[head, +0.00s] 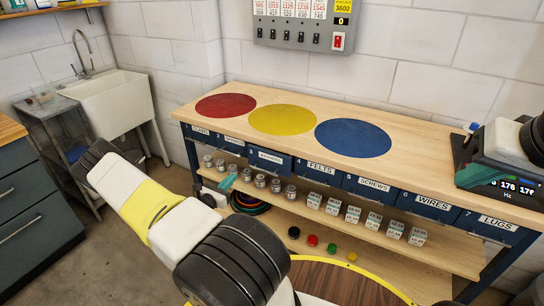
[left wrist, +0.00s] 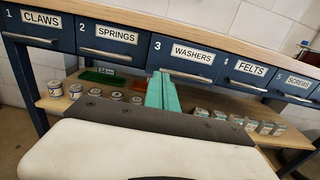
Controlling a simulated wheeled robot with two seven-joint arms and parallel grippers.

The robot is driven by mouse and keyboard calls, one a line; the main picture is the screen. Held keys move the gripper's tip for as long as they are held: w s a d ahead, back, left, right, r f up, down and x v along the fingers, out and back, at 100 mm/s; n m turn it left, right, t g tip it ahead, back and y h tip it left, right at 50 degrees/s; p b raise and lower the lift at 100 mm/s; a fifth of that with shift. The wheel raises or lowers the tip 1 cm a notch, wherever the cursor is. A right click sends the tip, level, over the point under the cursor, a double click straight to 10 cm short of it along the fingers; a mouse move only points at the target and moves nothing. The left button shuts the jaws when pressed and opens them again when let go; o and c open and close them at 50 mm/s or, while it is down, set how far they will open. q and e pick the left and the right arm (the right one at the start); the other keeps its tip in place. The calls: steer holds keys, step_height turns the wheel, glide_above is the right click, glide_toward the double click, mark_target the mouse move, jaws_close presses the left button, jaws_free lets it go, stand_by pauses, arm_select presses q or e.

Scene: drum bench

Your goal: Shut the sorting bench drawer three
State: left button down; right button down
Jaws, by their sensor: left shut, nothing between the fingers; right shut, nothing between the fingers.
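Drawer three (head: 270,166), a dark blue front labelled WASHERS, is in the bench's row of drawers, under the top. It stands out a little past its neighbours, so it is partly open. In the left wrist view the WASHERS front (left wrist: 190,62) looks larger and nearer than the others, with a silver bar handle along its lower part. My left gripper (head: 227,182) is below and left of this drawer in the head view. Its teal fingers (left wrist: 162,92) are together and empty, tips near the handle's left end; contact cannot be told.
Neighbouring drawers SPRINGS (left wrist: 112,45) and FELTS (head: 320,172) look closed. Cans (head: 260,181) and labelled white boxes (head: 352,214) stand on the shelf below. The bench top (head: 420,140) carries coloured discs and, at right, a device with a lit display (head: 512,186).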

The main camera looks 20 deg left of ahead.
mark_target(254, 157)
arm_select(q)
steer(key=w, duration=0.9)
steer(key=w+d, duration=0.1)
steer(key=w, duration=0.4)
steer(key=w, duration=0.3)
steer(key=shift+w+d, duration=0.2)
steer(key=shift+d, duration=0.05)
steer(key=shift+w, duration=0.35)
steer(key=shift+a+r, duration=0.1)
steer(key=shift+r, duration=0.05)
steer(key=shift+w, duration=0.1)
